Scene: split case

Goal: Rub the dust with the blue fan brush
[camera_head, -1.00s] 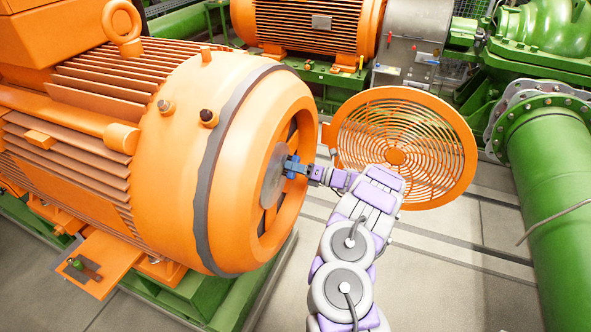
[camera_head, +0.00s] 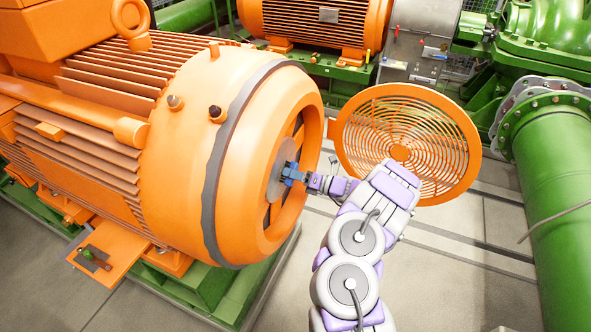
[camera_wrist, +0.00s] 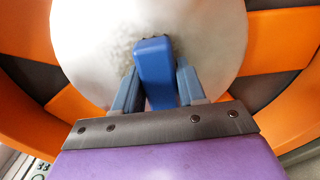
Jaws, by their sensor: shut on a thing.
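My gripper (camera_wrist: 152,88) is shut on the blue fan brush (camera_wrist: 153,62), whose blue body points away from me between the two fingers. Its dark bristle end is at a pale round hub disc (camera_wrist: 90,30) in the wrist view. A grey patch of dust (camera_wrist: 120,50) shows on the disc around and left of the brush tip. The bristles seem to touch the disc there. In the head view the brush (camera_head: 291,173) is inside the open end of the orange motor (camera_head: 180,140), in front of the grey disc (camera_head: 275,170). The arm partly hides the area.
An orange round grille cover (camera_head: 400,100) stands open right of the motor opening. A green pipe (camera_head: 560,200) is at the right. Bare floor (camera_head: 450,280) lies between.

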